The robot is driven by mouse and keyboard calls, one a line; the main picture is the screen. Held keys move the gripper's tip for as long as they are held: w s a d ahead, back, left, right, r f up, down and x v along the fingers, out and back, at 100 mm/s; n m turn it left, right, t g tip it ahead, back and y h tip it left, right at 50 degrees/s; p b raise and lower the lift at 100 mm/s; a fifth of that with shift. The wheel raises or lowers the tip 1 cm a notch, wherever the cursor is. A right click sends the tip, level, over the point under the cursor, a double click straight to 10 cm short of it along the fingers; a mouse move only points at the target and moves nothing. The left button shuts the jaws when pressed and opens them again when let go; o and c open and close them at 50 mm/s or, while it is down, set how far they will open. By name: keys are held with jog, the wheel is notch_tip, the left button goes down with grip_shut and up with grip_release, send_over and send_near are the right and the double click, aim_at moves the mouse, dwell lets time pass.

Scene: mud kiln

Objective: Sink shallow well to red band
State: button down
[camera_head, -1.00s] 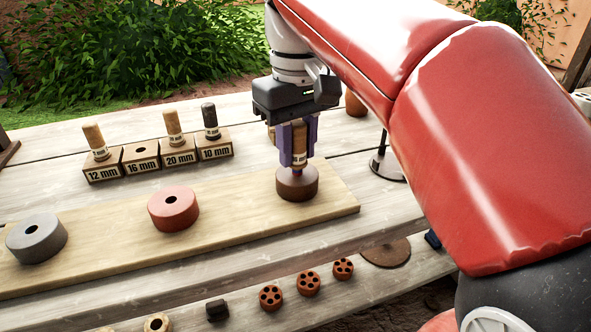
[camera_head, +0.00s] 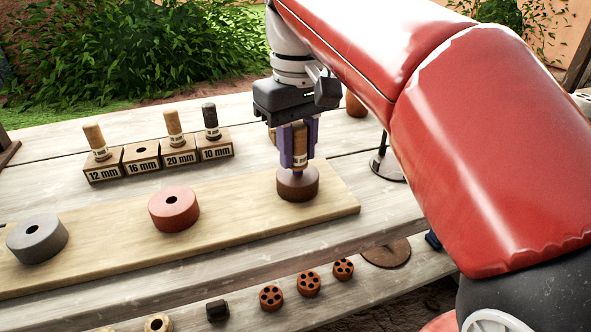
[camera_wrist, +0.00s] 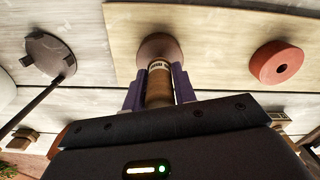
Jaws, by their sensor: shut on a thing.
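My gripper (camera_head: 299,162), with purple fingers, is shut on a wooden peg tool (camera_head: 300,141). The tool stands upright over a dark brown clay disc (camera_head: 297,188), its lower end at the middle of the disc's top. The wrist view also shows the tool (camera_wrist: 159,88) between my fingers, with a pale printed label near the disc (camera_wrist: 158,45). The fingers hide the tip, so I cannot tell its depth in the clay. No red band shows on the tool. A red disc (camera_head: 173,211) and a grey disc (camera_head: 37,240), each with a centre hole, sit to the left.
The discs sit on a pale board (camera_head: 240,231). Behind it is a row of labelled blocks; the 16 mm block (camera_head: 142,157) is empty, while the 12, 20 and 10 mm blocks hold tools. A stand with a round base (camera_head: 388,168) is at the right. Small pierced pieces lie in front.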

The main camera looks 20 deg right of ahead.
jog(key=shift+r, duration=0.25)
dwell(0.8)
jog(key=shift+r, duration=3.45)
